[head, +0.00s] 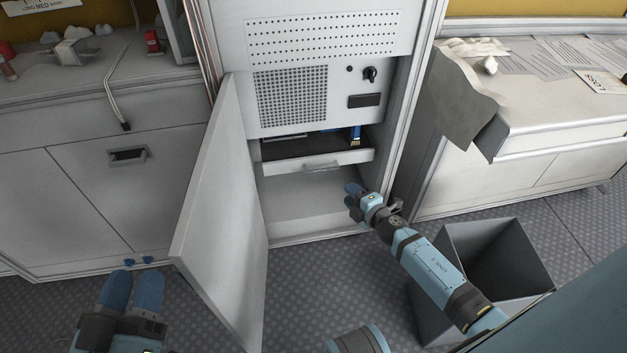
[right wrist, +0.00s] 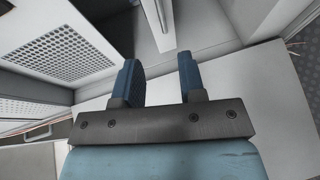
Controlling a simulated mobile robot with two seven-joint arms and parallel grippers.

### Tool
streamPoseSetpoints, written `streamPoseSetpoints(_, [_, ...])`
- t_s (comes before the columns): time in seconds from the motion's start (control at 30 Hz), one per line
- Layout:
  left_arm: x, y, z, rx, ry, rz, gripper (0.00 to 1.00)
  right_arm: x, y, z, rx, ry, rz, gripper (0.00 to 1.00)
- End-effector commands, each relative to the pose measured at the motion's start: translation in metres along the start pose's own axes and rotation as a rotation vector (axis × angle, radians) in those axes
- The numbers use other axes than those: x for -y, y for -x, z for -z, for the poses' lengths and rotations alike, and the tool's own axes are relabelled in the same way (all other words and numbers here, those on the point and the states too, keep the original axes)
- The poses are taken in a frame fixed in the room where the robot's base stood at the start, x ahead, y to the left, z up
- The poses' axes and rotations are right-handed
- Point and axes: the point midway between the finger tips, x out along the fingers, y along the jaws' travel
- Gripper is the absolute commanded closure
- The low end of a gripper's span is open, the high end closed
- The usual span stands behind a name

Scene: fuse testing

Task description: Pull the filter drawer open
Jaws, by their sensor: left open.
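The filter drawer (head: 278,167) is in the grey cabinet, below the perforated panels. It stands partly out, with its dark inside showing behind the light front. Its bar handle (head: 322,166) is at the middle of the front. My right gripper (head: 350,193) is just below and right of the drawer front, apart from the handle. The right wrist view shows its two blue fingers (right wrist: 160,75) apart with nothing between them. My left gripper (head: 133,288) is low at the left, in front of the open cabinet door, open and away from the drawer.
The cabinet door (head: 222,215) is swung open to the left. A blue item (head: 356,134) is in the drawer's right side. A grey open bin (head: 492,270) stands on the floor at the right, below my right arm. Counters flank the cabinet; a grey cloth (head: 455,95) hangs off the right one.

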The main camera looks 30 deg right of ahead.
Motion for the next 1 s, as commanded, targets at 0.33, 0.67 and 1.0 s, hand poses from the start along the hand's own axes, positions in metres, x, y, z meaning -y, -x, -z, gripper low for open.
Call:
streamPoseSetpoints(0.33, [0.001, 0.001, -0.012, 0.028, 0.003, -0.006, 0.57, 0.003, -0.042, -0.002, -0.002, 0.014, -0.001, 0.63])
streamPoseSetpoints(0.67, [0.006, 0.002, -0.041, 0.122, 0.006, -0.014, 0.57, 0.004, -0.11, -0.002, -0.001, 0.012, -0.001, 0.63])
streamPoseSetpoints(1.0, [0.007, 0.004, -0.057, 0.184, 0.009, -0.021, 0.57, 0.002, -0.14, -0.001, -0.002, 0.012, 0.001, 0.63])
